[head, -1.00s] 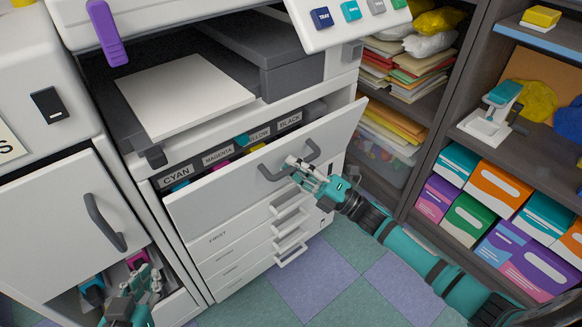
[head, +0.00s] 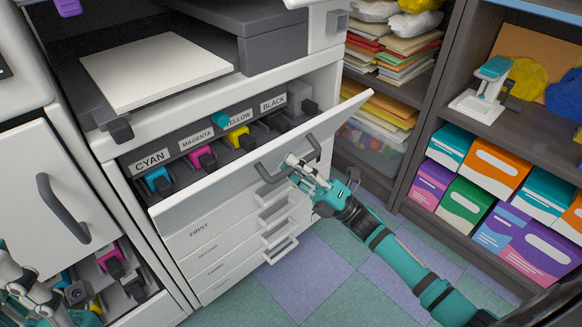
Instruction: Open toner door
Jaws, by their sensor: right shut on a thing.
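The toner door (head: 225,199) is a white flap on the copier's front. It is tilted outward and down, hinged along its lower edge. Behind it the toner slots show, labelled cyan, magenta, yellow and black, with a cyan cartridge (head: 158,179), a magenta cartridge (head: 203,157) and a yellow cartridge (head: 238,137). My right gripper (head: 296,166) is shut on the door's dark handle (head: 267,174). My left gripper (head: 28,287) is at the lower left edge, partly cut off, in front of the open lower part of the cabinet; its finger state is unclear.
Paper drawers (head: 220,247) sit below the door. A white cabinet door (head: 65,190) with a grey handle is at left, with cartridges (head: 108,262) in the compartment below it. Shelves with boxes (head: 485,165) stand at right. The checkered floor (head: 310,260) is clear in front.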

